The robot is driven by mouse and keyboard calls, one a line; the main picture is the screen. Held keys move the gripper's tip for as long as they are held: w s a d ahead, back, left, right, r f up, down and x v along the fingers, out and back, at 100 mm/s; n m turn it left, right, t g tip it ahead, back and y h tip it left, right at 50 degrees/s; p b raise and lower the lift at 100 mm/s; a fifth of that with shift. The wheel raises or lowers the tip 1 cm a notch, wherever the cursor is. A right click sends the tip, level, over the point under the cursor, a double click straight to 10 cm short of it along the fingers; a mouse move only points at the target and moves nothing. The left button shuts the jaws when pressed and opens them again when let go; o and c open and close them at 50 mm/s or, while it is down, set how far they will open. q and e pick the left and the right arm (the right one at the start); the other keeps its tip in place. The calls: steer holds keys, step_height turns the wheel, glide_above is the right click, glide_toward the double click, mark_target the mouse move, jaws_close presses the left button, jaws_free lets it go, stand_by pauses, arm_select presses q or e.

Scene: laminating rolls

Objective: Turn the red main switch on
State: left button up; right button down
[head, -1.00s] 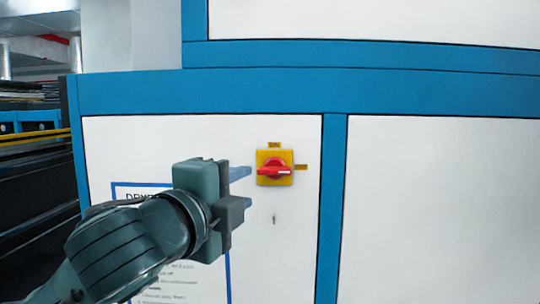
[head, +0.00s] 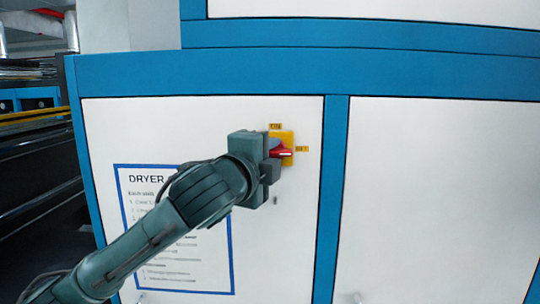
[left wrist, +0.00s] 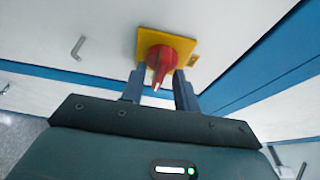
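The red main switch (head: 286,152) is a rotary handle on a yellow plate (head: 288,137) on the white cabinet panel. In the head view its white mark lies level and points right, to the small yellow label (head: 302,149) beside the plate. Another label (head: 276,126) sits above. My left gripper (head: 273,157) is at the switch and hides the plate's left part. In the left wrist view the red handle (left wrist: 160,60) lies between the two open fingers (left wrist: 159,78), with a gap visible on each side lower down. Contact at the fingertips cannot be told. My right gripper is not in view.
The cabinet has blue frame bars (head: 336,200) around its white panels. A blue-edged instruction sheet headed DRYER (head: 140,215) is behind my left arm. A small metal handle (left wrist: 78,47) stands out from the panel in the left wrist view. Dark machinery stands at far left.

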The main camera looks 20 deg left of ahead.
arm_select(q)
jaws_close()
steer(key=shift+f+n+b, duration=0.15)
steer(key=shift+n+b, duration=0.15)
steer(key=shift+b, duration=0.05)
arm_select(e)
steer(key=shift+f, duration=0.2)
arm_select(q)
steer(key=n+t+y+b, duration=0.1)
steer(key=n+y+b, duration=0.1)
steer(key=n, duration=0.5)
steer(key=n+t+y+b, duration=0.1)
steer(key=n+y+b, duration=0.2)
steer(key=n+b, duration=0.2)
steer(key=d+n+t+y+b, duration=0.1)
steer(key=n+y+b, duration=0.2)
steer(key=n, duration=0.6)
steer(key=shift+w+f+n+t+b, duration=0.15)
steer(key=shift+f+n+t+b, duration=0.2)
steer(key=shift+b, duration=0.35)
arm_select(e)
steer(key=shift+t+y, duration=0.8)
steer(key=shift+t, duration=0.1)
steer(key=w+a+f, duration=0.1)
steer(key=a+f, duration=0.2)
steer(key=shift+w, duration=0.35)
arm_select(q)
steer(key=shift+n, duration=0.25)
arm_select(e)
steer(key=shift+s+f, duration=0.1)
